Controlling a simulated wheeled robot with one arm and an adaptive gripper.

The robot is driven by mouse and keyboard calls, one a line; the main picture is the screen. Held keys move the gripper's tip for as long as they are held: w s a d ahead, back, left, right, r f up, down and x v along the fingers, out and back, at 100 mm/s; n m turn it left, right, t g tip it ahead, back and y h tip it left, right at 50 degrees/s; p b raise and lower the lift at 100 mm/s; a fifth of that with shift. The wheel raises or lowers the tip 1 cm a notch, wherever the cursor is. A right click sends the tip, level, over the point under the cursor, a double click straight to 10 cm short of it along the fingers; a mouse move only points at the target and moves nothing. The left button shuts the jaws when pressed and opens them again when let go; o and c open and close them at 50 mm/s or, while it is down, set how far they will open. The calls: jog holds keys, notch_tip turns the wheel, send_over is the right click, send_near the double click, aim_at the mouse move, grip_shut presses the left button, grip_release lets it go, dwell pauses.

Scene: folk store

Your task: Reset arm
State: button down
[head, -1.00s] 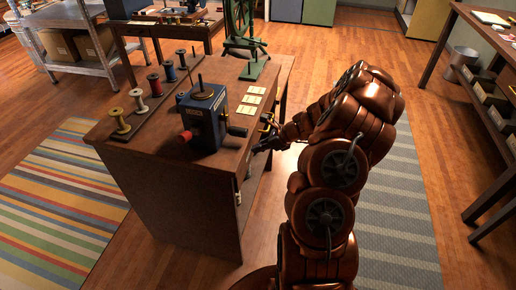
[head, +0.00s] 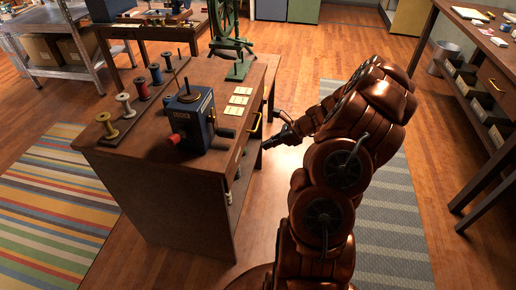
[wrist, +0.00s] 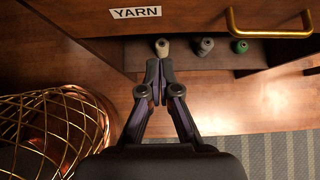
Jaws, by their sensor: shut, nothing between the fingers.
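My gripper (wrist: 157,90) is shut and empty in the wrist view, its fingertips together in front of the wooden cabinet. In the head view my gripper (head: 268,144) is beside the cabinet's (head: 160,190) right side, with a small gap of floor around it. My arm is bent at the elbow and reaches left towards the cabinet. A drawer labelled YARN (wrist: 136,13) with a brass handle (wrist: 270,32) is above the fingertips in the wrist view. Small spools (wrist: 205,46) sit in the opening under that drawer.
A blue winder (head: 190,118) and a row of thread spools (head: 124,103) stand on the cabinet top. A brass wire basket (wrist: 50,130) is at the left in the wrist view. A workbench (head: 490,80) stands at the right. A grey striped rug (head: 395,225) lies on the floor.

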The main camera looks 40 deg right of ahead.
jog(key=shift+v, duration=2.3)
jog(key=s+a+r+n+g+p, duration=0.1)
jog(key=s+a+r+n+g, duration=0.15)
jog(key=a+r+n, duration=0.7)
jog(key=s+a+r+n+g+p, duration=0.2)
jog(key=a+r+n+g, duration=0.15)
jog(key=a, duration=1.15)
jog(key=s+a+r+n+g+h+p, duration=0.1)
jog(key=s+a+r+n, duration=0.1)
jog(key=s+a+n, duration=0.25)
jog(key=s+a+r+n+g+h, duration=0.1)
jog(key=s+a+r+n, duration=0.2)
jog(key=s, duration=0.2)
jog(key=s+r+n+g+h+p, duration=0.1)
jog(key=s+n, duration=0.6)
jog(key=s, duration=0.7)
notch_tip(320, 180, up, 2)
jog(key=h+p, duration=0.1)
jog(key=h, duration=0.2)
jog(key=shift+d, duration=0.4)
